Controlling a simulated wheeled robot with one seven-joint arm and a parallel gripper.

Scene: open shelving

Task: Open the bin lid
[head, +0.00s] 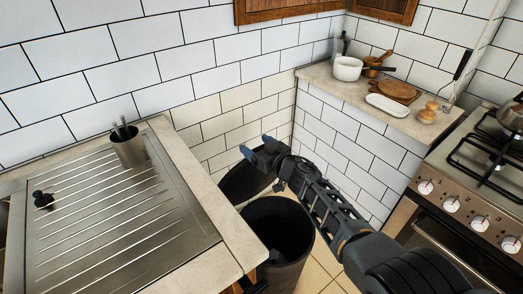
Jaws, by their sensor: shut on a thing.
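The dark bin (272,270) stands on the floor between the two counters. Its round mouth is uncovered and its inside looks dark and empty as far as I can see. The dark bin lid (238,183) is tilted up at the bin's back left, near the tiled wall. My gripper (258,150) reaches over from the right and is shut on the lid at its upper edge. The exact contact between fingers and lid is hidden by the gripper.
A steel draining board (110,215) with a utensil cup (128,146) lies close on the left. A right counter holds a white pot (347,68), a wooden board (397,90) and a white dish (387,105). A stove (470,175) stands at far right. Tiled walls close off the back.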

